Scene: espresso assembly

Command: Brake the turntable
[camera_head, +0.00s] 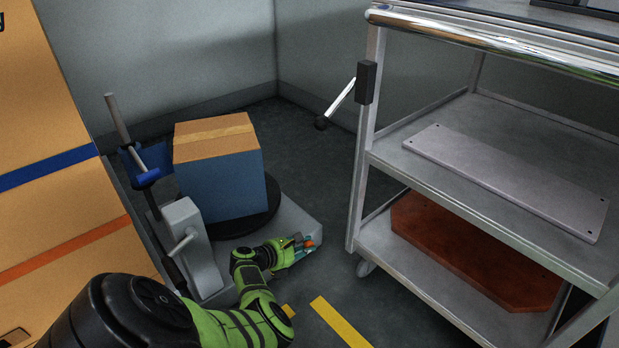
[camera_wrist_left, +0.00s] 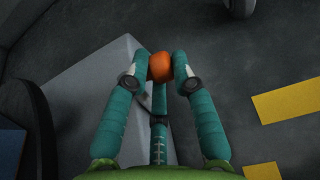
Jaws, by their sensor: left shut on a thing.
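The turntable (camera_head: 245,224) is a black disc on a low light-grey base (camera_head: 304,222). A blue box with a cardboard-coloured top (camera_head: 222,180) stands on it. My left gripper (camera_head: 306,246) is at the base's front right corner. In the left wrist view its teal fingers (camera_wrist_left: 160,68) are shut on a round orange knob (camera_wrist_left: 161,66), one finger on each side. A thin lever behind the knob is mostly hidden by the gripper. The base (camera_wrist_left: 95,78) and the disc's dark edge (camera_wrist_left: 38,105) show left of the fingers. My right gripper is not in view.
A grey housing (camera_head: 188,240) with a small handle and a post (camera_head: 118,120) stands left of the box. A metal shelf cart (camera_head: 358,190) stands close on the right. Stacked cartons (camera_head: 60,130) fill the left. Floor with a yellow stripe (camera_head: 340,322) is clear between.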

